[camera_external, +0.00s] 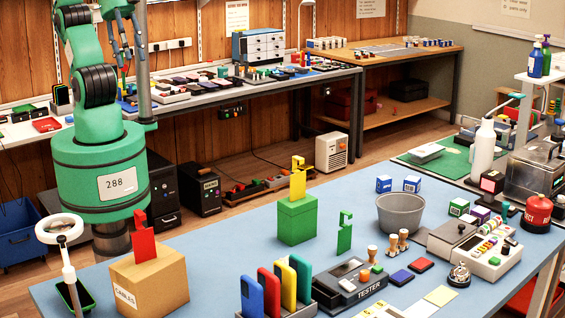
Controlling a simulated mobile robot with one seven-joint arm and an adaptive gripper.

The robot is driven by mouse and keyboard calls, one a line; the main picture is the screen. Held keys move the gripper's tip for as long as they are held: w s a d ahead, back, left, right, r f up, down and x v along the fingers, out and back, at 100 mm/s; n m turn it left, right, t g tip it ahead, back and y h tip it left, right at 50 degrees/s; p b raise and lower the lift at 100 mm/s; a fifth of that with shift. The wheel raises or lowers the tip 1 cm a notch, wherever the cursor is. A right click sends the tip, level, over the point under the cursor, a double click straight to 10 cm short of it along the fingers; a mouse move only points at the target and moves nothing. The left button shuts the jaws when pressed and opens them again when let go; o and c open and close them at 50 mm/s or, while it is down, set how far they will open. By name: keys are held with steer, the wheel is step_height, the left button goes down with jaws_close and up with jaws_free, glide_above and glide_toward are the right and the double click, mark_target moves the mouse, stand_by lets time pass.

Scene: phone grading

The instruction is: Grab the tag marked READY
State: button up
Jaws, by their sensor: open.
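Three upright tag-like pieces stand on the blue table (375,213). A red tag (144,238) stands on a cardboard box (150,280) at the front left. A yellow tag (298,180) stands on a green box (296,220) near the middle. A green tag (344,234) stands to the right of the green box. I cannot read READY on any of them. My gripper (124,60) is open and appears empty at the upper left, high up and well apart from all three tags.
A magnifier lamp (62,232) stands at the front left. Several coloured phones (270,290) stand in a rack beside the tester (351,284). A grey bowl (401,213) and wooden stamps (398,241) lie right of the green tag.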

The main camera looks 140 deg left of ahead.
steer(key=w+a+r+n+g+p, duration=0.1)
steer(key=w+r, duration=0.1)
steer(key=w, duration=0.3)
steer(key=w+a+r+n, duration=0.2)
steer(key=w, duration=0.2)
steer(key=n+g+p, duration=0.5)
steer(key=n+p, duration=0.2)
steer(key=n, duration=0.8)
glide_above(346, 212)
step_height(346, 212, down, 33)
steer(key=shift+r, duration=0.15)
steer(key=shift+s, duration=0.1)
steer(key=shift+f, duration=4.3)
steer(key=shift+f, duration=0.1)
